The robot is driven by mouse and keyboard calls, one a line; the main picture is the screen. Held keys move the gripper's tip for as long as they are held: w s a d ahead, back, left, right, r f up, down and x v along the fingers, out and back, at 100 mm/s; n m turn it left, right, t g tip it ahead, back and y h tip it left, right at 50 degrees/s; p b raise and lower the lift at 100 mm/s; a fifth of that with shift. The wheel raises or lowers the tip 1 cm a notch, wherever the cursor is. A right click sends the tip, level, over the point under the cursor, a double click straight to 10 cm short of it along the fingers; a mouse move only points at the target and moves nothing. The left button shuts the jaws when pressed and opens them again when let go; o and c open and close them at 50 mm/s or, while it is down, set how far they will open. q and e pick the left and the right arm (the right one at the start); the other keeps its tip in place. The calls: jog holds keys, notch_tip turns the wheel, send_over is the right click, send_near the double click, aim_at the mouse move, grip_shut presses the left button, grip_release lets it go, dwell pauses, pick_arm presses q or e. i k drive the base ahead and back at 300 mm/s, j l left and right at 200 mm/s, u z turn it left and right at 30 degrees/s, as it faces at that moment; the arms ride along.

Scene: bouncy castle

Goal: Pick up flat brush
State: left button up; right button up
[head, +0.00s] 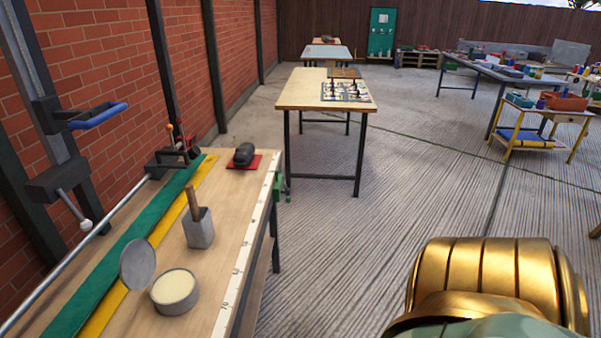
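A wooden handle (193,203) stands upright out of a grey square block or pot (199,229) on the near workbench (225,205). It may be the flat brush, but no bristles show, so I cannot tell. A round grey tin (175,291) with pale cream contents sits in front of it. A grey disc-shaped lid (138,264) stands tilted beside the tin. Neither of my grippers is in view. A gold, rounded part, probably mine, fills the lower right corner.
Green and yellow strips run along the bench's left side. A dark rounded object (244,154) sits on a red mat (244,163). A clamp-like fixture (79,117) stands by the brick wall.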

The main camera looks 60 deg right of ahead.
aim_at(189, 189)
jog(key=z, duration=1.05)
jog(key=i+l, duration=0.15)
jog(key=l, duration=0.2)
jog(key=i+l+z, duration=0.15)
jog(key=l, duration=0.15)
